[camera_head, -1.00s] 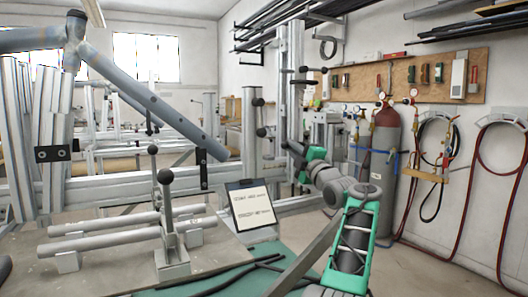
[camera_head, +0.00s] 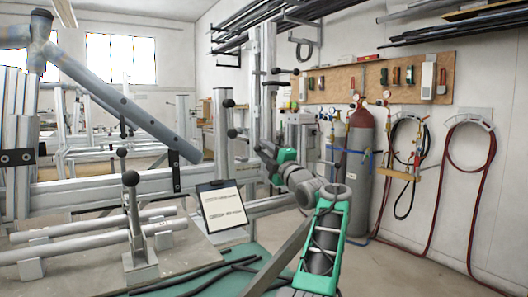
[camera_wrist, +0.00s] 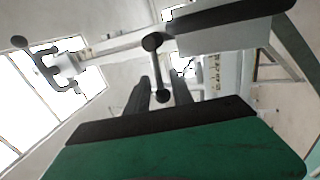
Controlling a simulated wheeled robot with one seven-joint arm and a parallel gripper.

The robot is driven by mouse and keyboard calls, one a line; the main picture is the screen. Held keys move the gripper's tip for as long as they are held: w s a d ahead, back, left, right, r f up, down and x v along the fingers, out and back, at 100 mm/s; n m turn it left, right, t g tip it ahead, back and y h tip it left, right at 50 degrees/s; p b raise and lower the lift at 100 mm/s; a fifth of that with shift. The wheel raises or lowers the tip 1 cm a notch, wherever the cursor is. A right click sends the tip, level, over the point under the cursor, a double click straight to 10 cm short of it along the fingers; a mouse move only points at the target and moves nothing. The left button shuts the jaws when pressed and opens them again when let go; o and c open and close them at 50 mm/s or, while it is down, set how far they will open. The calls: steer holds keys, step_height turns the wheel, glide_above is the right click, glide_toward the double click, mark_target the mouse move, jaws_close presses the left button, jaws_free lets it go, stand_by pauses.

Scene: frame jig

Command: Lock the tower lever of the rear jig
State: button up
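A tall metal tower (camera_head: 267,100) stands at the centre of the head view, with dark round knobs (camera_head: 275,71) near its upper part. A shorter post (camera_head: 187,125) to its left has black-knobbed handles (camera_head: 228,103). My gripper (camera_wrist: 160,92) is close to the tower; its fingers are mostly hidden in the head view. In the wrist view two dark fingers stand apart, and a black ball-ended lever (camera_wrist: 157,70) shows between or just beyond them. I cannot tell whether they touch it. Which knob in the head view this lever matches is unclear.
A front fixture with an upright ball lever (camera_head: 131,205) and horizontal tubes stands at lower left. A sloping frame tube (camera_head: 130,108) passes above it. A clipboard sign (camera_head: 221,206) stands near my arm. Gas cylinders (camera_head: 359,160) and hoses are at right; floor there is clear.

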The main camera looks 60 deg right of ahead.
steer(key=shift+o, duration=0.2)
steer(key=shift+s, duration=0.1)
steer(key=b+v, duration=0.1)
steer(key=v, duration=0.6)
steer(key=shift+s+f, duration=0.2)
steer(key=shift+s, duration=0.15)
steer(key=shift+w+a, duration=0.1)
steer(key=shift+a, duration=0.1)
